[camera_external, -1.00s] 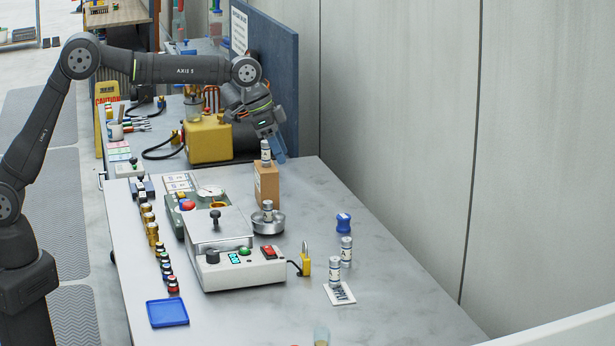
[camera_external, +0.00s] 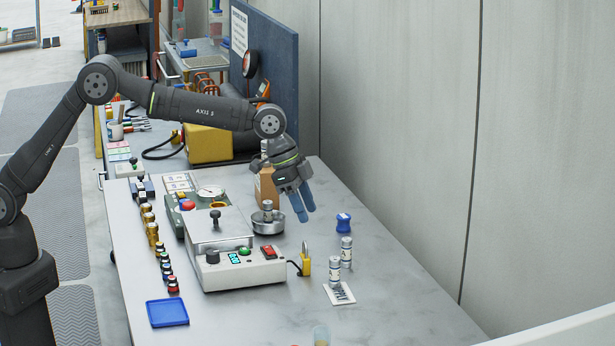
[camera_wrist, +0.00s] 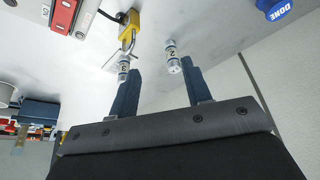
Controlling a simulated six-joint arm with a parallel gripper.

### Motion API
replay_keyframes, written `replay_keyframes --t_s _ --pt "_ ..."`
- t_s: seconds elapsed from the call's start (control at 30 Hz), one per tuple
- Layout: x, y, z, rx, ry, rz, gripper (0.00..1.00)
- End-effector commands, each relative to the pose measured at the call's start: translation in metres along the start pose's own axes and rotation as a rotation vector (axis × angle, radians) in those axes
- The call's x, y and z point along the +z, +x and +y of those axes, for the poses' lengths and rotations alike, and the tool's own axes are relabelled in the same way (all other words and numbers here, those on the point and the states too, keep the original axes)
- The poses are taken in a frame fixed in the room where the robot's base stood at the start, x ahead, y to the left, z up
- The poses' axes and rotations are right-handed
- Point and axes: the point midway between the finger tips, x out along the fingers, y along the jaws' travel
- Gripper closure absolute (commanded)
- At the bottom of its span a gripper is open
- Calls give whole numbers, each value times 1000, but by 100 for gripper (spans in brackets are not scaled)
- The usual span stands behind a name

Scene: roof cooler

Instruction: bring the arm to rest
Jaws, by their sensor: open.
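My gripper (camera_external: 301,206) is open, with blue fingers pointing down over the table (camera_external: 400,290). Two labelled cylinders, a left one (camera_wrist: 123,66) and a right one (camera_wrist: 171,58), show beyond the fingertips. I see nothing held between the fingers.
A blue knob-like item (camera_external: 343,223), two cylinders (camera_external: 346,251) and a yellow padlock (camera_external: 305,263) stand nearby. The white-topped device (camera_external: 245,270) is to the left. The table's front right is largely clear.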

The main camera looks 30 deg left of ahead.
Motion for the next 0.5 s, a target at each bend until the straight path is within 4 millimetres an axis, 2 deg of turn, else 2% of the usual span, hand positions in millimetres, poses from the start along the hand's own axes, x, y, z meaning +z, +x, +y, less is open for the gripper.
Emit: replay_keyframes --t_s 0.03,0.2,0.5 --pt "2 6 -12 -1 -6 -1 55" --pt "6 24 -41 -1 -5 -2 55" --pt "12 50 -85 0 -5 -1 55"
